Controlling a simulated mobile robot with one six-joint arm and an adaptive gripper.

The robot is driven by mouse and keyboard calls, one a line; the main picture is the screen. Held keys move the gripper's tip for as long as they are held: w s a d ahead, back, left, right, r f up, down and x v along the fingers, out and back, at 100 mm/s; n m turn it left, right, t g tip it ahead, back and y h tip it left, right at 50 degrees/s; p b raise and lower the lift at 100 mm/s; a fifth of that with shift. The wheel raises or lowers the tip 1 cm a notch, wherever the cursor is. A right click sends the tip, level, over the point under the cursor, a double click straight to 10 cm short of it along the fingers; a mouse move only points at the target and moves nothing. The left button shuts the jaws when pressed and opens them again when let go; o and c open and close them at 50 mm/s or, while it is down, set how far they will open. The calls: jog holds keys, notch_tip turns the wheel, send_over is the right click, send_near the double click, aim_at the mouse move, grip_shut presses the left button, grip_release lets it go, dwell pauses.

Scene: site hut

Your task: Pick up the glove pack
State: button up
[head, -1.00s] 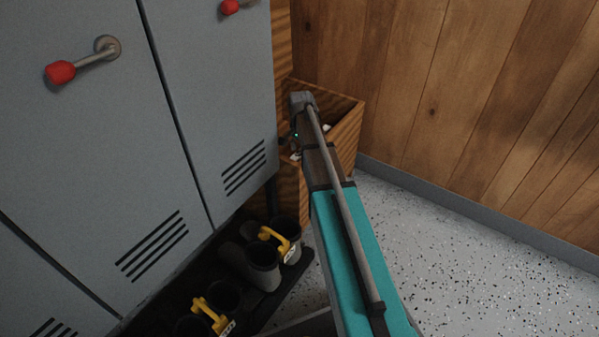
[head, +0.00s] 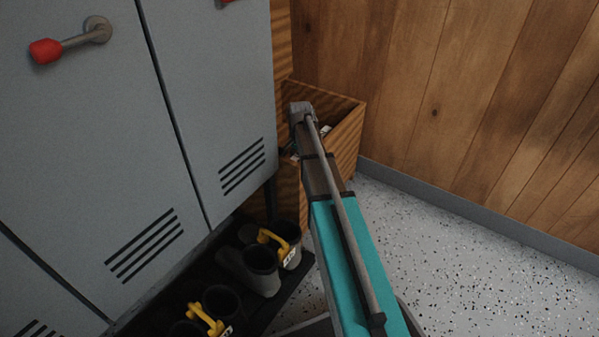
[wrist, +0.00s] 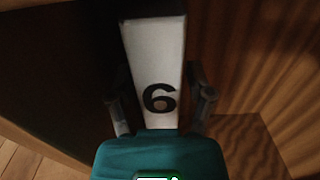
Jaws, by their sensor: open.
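A pale, narrow pack with a black "6" on it (wrist: 157,58) lies in the wooden drawer in the wrist view. I take it to be the glove pack, though no other label shows. My gripper (wrist: 160,83) is open, with one finger on each side of the pack. I cannot tell whether the fingers touch it. The near end of the pack is hidden behind the teal body of my gripper. In the head view my arm reaches into the open drawer (head: 346,135) and hides most of its inside, including the gripper.
Grey lockers (head: 80,150) with a red-tipped handle (head: 46,51) stand left of the drawer. Dark boots (head: 262,270) with yellow clips stand on a black tray below. A wood-panelled wall (head: 450,100) rises behind. Speckled floor (head: 400,230) is clear at the right.

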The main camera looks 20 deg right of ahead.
grip_shut()
dwell(0.3)
jog(key=shift+r, duration=0.15)
notch_tip(320, 180, up, 18)
jog(key=p, duration=1.8)
jog(key=w+d, duration=0.1)
jog(key=w, duration=1.7)
jog(key=shift+d, duration=0.4)
